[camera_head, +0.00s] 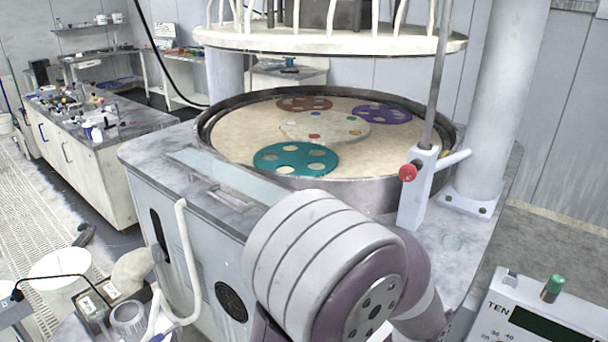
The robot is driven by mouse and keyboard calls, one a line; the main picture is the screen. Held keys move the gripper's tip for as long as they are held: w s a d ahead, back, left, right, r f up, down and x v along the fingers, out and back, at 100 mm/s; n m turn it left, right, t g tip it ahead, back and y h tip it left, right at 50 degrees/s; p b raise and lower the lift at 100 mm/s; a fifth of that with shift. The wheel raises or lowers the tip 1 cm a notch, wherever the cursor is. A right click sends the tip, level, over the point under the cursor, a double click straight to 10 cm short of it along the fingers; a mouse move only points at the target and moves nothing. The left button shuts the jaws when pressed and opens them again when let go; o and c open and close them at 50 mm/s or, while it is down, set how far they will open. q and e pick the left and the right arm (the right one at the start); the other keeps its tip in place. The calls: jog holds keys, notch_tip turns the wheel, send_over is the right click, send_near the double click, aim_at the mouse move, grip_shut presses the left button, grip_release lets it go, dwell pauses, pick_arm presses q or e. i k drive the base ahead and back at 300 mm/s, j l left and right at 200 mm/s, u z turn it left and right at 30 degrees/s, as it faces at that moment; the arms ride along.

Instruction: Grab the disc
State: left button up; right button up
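Three flat discs with round holes lie on the round cream platen (230,140) of the polishing machine. The teal disc (296,159) is at the front, nearest to me. The brown disc (304,104) is at the back left, and the purple disc (382,115) is at the back right. A pale centre plate with small coloured dots (325,129) lies between them. One of my arms shows as a large grey and purple link at the bottom middle, in front of the machine. Neither gripper shows, and I see nothing touching the discs.
A raised metal rim (385,199) surrounds the platen. A round upper plate (330,42) hangs above it. A post with a red knob (408,173) stands at the front right. A control box (535,318) is at the bottom right. A cluttered bench (95,200) stands left.

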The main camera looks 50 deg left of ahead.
aim_at(268, 155)
jog(key=u, duration=0.45)
jog(key=i+u, duration=0.15)
jog(key=u, duration=0.25)
jog(key=l+u, duration=0.1)
jog(key=u, duration=0.35)
jog(key=i+l+u, duration=0.1)
jog(key=u, duration=0.8)
